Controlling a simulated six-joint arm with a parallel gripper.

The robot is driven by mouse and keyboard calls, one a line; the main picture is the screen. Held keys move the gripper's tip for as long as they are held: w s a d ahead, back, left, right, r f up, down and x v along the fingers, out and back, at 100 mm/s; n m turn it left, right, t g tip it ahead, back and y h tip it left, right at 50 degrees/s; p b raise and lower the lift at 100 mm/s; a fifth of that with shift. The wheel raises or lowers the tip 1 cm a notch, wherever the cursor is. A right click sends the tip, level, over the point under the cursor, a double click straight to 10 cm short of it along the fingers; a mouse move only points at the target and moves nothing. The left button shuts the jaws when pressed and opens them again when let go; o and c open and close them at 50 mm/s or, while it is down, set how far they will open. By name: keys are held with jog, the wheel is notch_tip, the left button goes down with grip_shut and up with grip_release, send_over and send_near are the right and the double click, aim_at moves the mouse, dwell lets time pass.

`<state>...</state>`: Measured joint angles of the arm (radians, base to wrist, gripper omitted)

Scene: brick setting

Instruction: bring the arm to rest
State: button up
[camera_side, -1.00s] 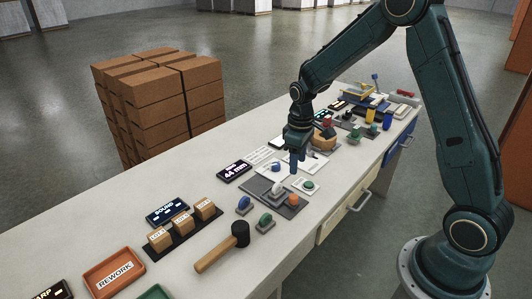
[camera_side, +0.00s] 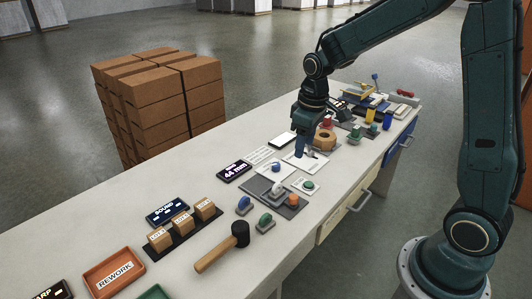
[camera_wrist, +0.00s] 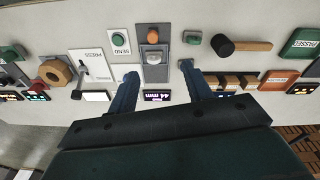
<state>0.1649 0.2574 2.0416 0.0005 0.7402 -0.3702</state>
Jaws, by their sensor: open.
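My gripper (camera_side: 301,146) hangs above the middle of the long workbench (camera_side: 110,209), over the white plate with the small lever. In the wrist view my gripper's two blue fingers (camera_wrist: 158,84) are spread wide with nothing between them. The side view does not show the finger gap clearly.
A mallet (camera_side: 221,247), three tan blocks on a dark rack (camera_side: 184,232) and an orange REWORK tray (camera_side: 138,274) stand left of my gripper. A wooden hex nut (camera_side: 325,139) and several coloured parts stand close on its right. Brown boxes (camera_side: 150,105) are stacked behind the bench.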

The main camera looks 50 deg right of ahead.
jog(key=s+a+r+t, duration=0.1)
jog(key=s+a+r, duration=0.1)
jog(key=s+r, duration=0.2)
jog(key=s+a+r+m+t, duration=0.1)
jog(key=s+r, duration=0.3)
jog(key=s, duration=0.6)
jog(key=s+a+r+m+t, duration=0.1)
jog(key=s+a+r+t, duration=0.1)
jog(key=s, duration=0.5)
jog(key=shift+a+r, duration=0.75)
jog(key=shift+r, duration=0.4)
